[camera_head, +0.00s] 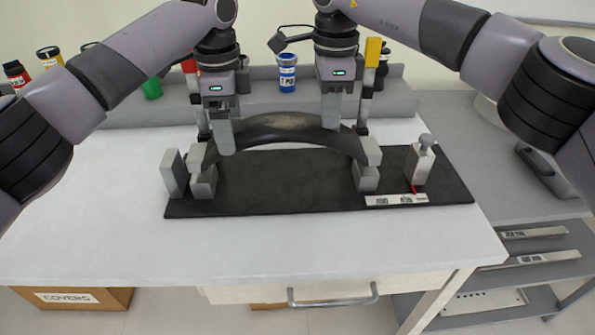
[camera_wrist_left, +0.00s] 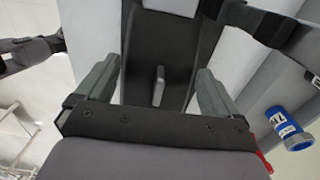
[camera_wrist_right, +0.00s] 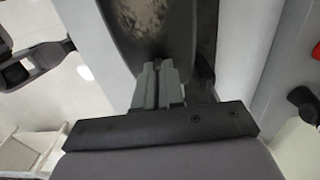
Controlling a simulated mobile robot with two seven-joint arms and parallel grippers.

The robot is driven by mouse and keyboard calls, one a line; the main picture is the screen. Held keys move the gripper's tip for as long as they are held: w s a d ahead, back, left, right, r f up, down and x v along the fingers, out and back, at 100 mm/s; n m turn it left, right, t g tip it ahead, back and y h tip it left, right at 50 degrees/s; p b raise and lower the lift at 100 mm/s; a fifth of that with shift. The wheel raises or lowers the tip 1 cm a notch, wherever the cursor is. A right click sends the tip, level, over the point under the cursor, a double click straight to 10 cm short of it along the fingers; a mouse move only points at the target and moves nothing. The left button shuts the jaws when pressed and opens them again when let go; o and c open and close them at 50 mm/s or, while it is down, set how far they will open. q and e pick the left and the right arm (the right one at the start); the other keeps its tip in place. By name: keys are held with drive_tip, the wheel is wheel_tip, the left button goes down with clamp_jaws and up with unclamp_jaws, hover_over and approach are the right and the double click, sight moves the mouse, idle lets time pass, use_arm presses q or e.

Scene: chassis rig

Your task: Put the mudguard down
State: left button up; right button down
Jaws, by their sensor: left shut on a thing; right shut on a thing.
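The mudguard (camera_head: 285,122) is a dark arched piece with a worn brownish patch on top. It spans above the black mat (camera_head: 285,175), its ends at the grey blocks on the left (camera_head: 203,180) and right (camera_head: 367,178); I cannot tell whether its weight rests on them. My left gripper (camera_head: 224,138) is shut on its left part, and in the left wrist view the mudguard (camera_wrist_left: 155,55) lies between the fingers. My right gripper (camera_head: 330,112) is shut on its right part, with the fingers close together at the mudguard (camera_wrist_right: 160,35) in the right wrist view.
A grey post with a knob (camera_head: 423,165) stands on the mat's right side, beside a white label strip (camera_head: 397,200). A blue-labelled can (camera_head: 287,75) and other containers stand along the back ledge. The white tabletop (camera_head: 110,220) is clear at left and front.

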use_arm(q)
drive_tip(key=shift+f+b, duration=0.85)
drive_tip(key=shift+f, duration=0.15)
use_arm(e)
drive_tip(key=shift+f, duration=1)
use_arm(q)
drive_tip(key=o, duration=1)
use_arm(e)
drive_tip(key=c, duration=1.6)
unclamp_jaws()
drive_tip(key=o, duration=0.4)
drive_tip(key=shift+c, duration=0.2)
use_arm(q)
wheel_tip(320, 180, up, 12)
drive_tip(key=shift+f, duration=0.1)
use_arm(e)
drive_tip(key=shift+r, duration=0.35)
wheel_tip(320, 180, up, 7)
drive_tip(key=shift+f, duration=0.1)
